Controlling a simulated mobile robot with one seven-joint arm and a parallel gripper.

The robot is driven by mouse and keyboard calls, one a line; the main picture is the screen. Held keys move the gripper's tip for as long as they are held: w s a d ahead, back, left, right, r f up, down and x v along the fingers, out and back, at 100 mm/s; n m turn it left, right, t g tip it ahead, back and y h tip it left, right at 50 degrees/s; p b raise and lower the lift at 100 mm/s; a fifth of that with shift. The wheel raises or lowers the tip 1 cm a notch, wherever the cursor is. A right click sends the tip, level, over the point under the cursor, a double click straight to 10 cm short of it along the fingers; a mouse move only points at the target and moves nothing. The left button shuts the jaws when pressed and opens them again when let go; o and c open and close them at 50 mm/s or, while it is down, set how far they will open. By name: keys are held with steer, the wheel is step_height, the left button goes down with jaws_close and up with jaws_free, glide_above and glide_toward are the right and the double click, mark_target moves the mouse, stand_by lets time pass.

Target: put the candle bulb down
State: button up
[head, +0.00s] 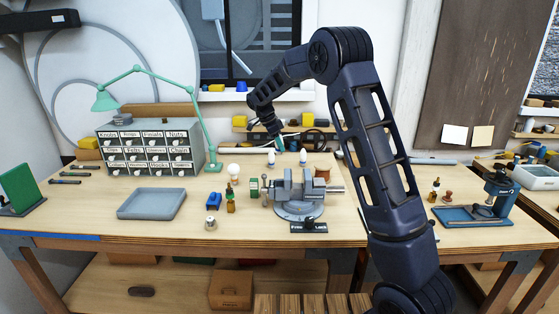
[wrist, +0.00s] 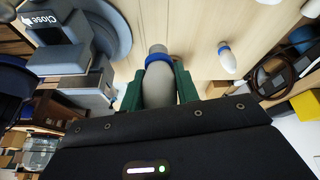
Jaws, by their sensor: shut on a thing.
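My gripper (wrist: 158,88) has green fingers and is shut on a candle bulb. In the wrist view the held candle bulb (wrist: 160,82) has a pale body between the fingers, a blue band and a grey end pointing away from my palm. In the head view my gripper (head: 277,146) points down over the back of the workbench, behind the vise, with the held bulb (head: 271,159) below it. I cannot tell whether the bulb touches the bench. A second, similar bulb (head: 303,157) stands free to its right; it also shows in the wrist view (wrist: 227,60).
A grey vise (head: 296,190) stands in front of the bulbs, and a spool (head: 322,171) is to their right. A round white bulb (head: 234,170), a drawer cabinet (head: 152,150) and an empty grey tray (head: 152,204) are to the left. Bare bench lies around the bulbs.

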step_height(320, 180, up, 5)
steer(key=shift+r, duration=0.1)
steer(key=a+n+t, duration=0.1)
steer(key=a+n, duration=0.3)
steer(key=a, duration=0.8)
steer(key=n+t+y, duration=0.3)
steer(key=n+y, duration=0.1)
steer(key=n, duration=0.8)
glide_above(157, 202)
steer(key=s, duration=0.2)
steer(key=f, duration=1.9)
steer(key=shift+s+f, duration=0.2)
steer(key=shift+f, duration=0.15)
steer(key=o, duration=1)
steer(key=shift+c, duration=0.2)
